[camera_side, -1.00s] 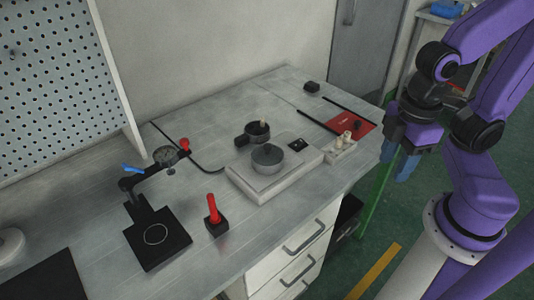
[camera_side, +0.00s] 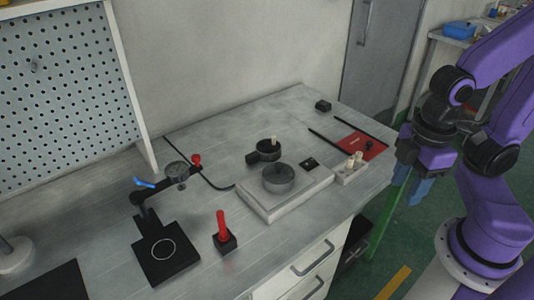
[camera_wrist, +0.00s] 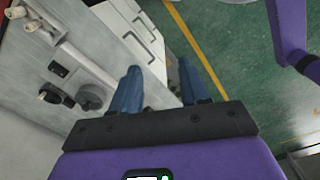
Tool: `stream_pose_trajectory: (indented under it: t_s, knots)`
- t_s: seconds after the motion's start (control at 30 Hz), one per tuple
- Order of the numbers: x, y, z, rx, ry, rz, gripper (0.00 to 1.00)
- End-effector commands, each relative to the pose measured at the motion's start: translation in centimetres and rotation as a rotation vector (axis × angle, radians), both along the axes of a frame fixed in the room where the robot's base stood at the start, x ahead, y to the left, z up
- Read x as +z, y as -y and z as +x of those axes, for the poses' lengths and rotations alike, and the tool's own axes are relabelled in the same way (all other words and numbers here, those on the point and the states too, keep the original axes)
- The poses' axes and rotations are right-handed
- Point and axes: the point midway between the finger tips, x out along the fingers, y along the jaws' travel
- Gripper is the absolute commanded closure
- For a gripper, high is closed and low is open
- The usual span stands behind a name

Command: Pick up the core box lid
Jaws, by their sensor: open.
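My gripper (camera_side: 412,185) hangs beyond the right edge of the bench, over the floor, with its blue fingers pointing down. In the wrist view its two fingers (camera_wrist: 158,84) are spread apart with nothing between them. I cannot tell for certain which part is the core box lid. A dark grey round part (camera_side: 278,178) sits on a white machine base (camera_side: 262,208); it also shows left of the fingers in the wrist view (camera_wrist: 92,97). A small black pot with a handle (camera_side: 268,152) stands behind it with a pale peg in it. My gripper is apart from all of these.
A pale block with pegs (camera_side: 351,173) stands near a red mat (camera_side: 362,145) at the bench's right side. Drawers (camera_side: 310,262) are under the front edge.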

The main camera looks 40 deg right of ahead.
Motion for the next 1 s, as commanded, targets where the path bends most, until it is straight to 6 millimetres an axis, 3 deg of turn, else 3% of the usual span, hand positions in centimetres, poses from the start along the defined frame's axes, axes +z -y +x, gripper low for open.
stream_pose_trajectory:
  t_s: [0.3, 0.37, 0.67, 0.83, 1.0]
  knots:
    - [0.0, 0.0, 0.0, 0.0, 0.0, 0.0, 0.55]
    - [0.0, 0.0, 0.0, 0.0, 0.0, 0.0, 0.44]
    - [0.0, -0.1, 0.1, 0.001, 0.0, 0.0, 0.44]
    - [0.7, -1.5, 2.4, 0.032, 0.001, -0.004, 0.44]
    - [1.9, -4.0, 7.5, 0.107, 0.003, -0.01, 0.44]
